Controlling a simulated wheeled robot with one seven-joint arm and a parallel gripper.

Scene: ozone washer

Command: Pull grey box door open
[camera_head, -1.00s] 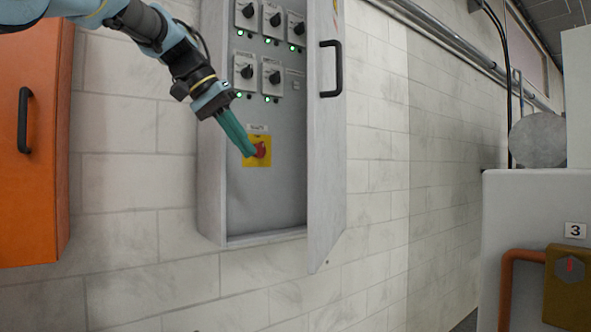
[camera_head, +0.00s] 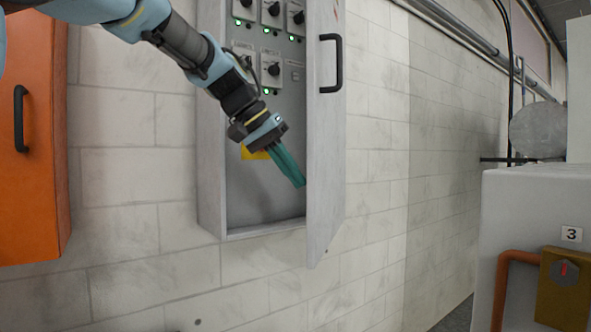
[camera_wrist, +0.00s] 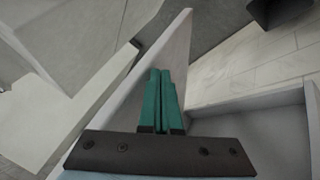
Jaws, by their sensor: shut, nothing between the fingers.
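The grey box (camera_head: 212,190) is on the white brick wall. Its door (camera_head: 326,170) stands open, hinged on the right and swung out from the wall, with a black handle (camera_head: 331,63) on its outer face. My gripper (camera_head: 299,182) has green fingers, shut with nothing between them. It is at the inner side of the door, near the lower part of the box opening. In the wrist view the fingers (camera_wrist: 163,80) point along the door panel (camera_wrist: 150,75). I cannot tell whether they touch it. The yellow plate (camera_head: 252,153) in the box is mostly hidden behind my gripper.
Dark switches with green lights (camera_head: 271,70) are in the upper box. An orange cabinet (camera_head: 35,140) is at the left. A pale machine (camera_head: 520,220) with an orange pipe and a label "3" stands at the right. Brick wall is clear below the box.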

